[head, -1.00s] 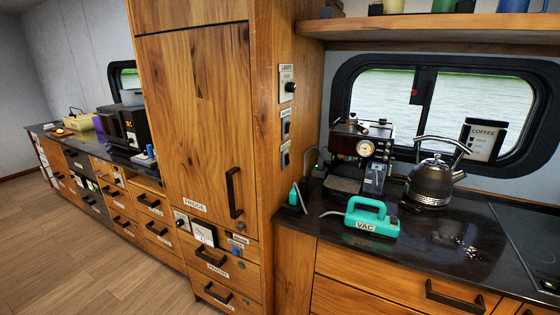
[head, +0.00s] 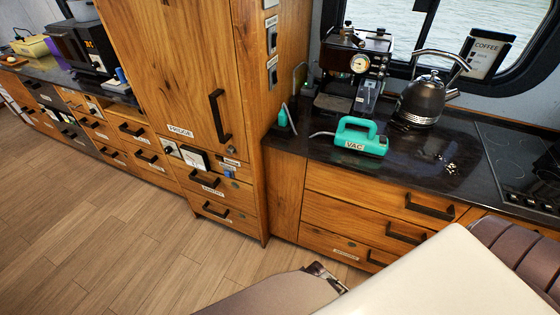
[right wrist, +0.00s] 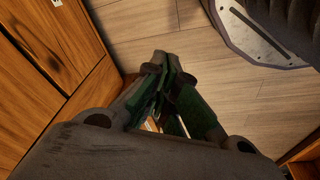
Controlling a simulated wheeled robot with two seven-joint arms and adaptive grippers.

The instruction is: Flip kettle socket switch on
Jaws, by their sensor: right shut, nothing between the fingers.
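The kettle (head: 423,100) is dark grey with a pale arched handle and stands on the dark counter to the right of the coffee machine. Two dark switches show in the head view on the side of the tall wooden cabinet, an upper switch (head: 272,39) and a lower switch (head: 272,74). Their labels are too small to read, so I cannot tell which belongs to the kettle. My right gripper (right wrist: 160,80) is shut and empty in the right wrist view, above the floor near wooden cabinet fronts and away from any switch. My left gripper is not in view.
The coffee machine (head: 352,68) stands against the window wall. A teal handheld vacuum (head: 362,138) lies at the front of the counter (head: 420,160), with scattered crumbs to its right. A dark hob (head: 525,165) is at the far right. Open wooden floor (head: 130,240) lies at the left.

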